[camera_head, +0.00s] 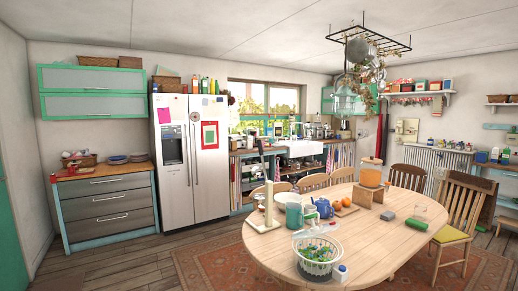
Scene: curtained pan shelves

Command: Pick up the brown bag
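I cannot make out a brown bag for certain in the head view. A brown box-like thing (167,84) stands on top of the fridge, but it is too small to tell whether it is a bag. Neither of my grippers shows in this view.
A fridge (190,160) and drawer unit (109,205) stand left. The front-left floor is clear.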

